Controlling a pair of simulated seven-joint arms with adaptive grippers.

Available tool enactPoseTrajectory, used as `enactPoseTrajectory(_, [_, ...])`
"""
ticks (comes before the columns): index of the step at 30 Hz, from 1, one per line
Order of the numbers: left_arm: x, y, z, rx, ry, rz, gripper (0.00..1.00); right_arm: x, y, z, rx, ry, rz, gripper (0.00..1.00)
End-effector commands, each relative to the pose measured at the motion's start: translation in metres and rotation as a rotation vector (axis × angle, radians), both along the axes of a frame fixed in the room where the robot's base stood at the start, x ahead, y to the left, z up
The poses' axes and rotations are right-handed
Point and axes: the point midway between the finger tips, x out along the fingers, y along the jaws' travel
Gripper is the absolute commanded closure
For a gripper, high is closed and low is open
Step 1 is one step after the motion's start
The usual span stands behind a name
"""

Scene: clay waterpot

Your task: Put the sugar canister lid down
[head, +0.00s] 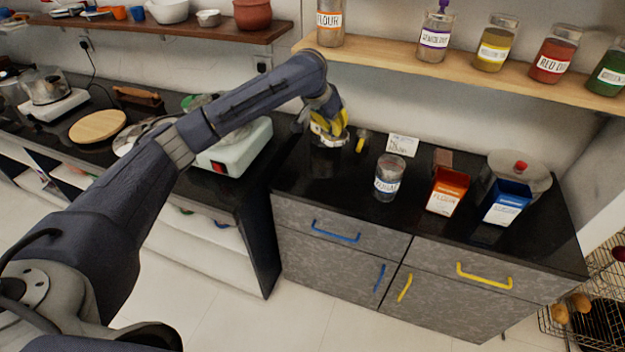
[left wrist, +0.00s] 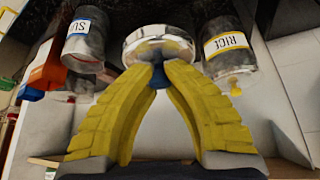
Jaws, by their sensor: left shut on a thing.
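The sugar canister (head: 388,180) is a clear glass jar with a blue-edged label. It stands upright on the black counter with its top uncovered, and also shows at the upper left of the left wrist view (left wrist: 84,40). My left gripper (head: 332,122) is to the left of the canister and slightly behind it. Its yellow fingers (left wrist: 158,72) are shut on the blue knob of the round silver lid (left wrist: 157,40). The lid is low over the counter; I cannot tell whether it touches. My right gripper is not in view.
A rice jar (left wrist: 228,48) stands close beside the lid. A shelf (head: 460,73) with labelled jars is above. The front-left counter is clear.

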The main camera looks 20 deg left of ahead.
Motion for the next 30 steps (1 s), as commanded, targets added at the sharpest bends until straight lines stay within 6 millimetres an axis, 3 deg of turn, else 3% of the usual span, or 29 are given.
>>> enactPoseTrajectory(6, [0.006,-0.008,0.003,-0.002,0.0,-0.082,1.0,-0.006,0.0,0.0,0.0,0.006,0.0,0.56])
enactPoseTrajectory(10, [0.005,-0.008,-0.011,-0.001,0.004,-0.098,1.0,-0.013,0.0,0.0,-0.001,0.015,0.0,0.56])
enactPoseTrajectory(24, [0.005,-0.008,-0.112,-0.003,0.005,-0.099,1.0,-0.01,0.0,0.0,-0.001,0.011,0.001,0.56])
enactPoseTrajectory(30, [0.005,-0.008,-0.141,-0.002,0.003,-0.098,1.0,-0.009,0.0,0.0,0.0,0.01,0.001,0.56])
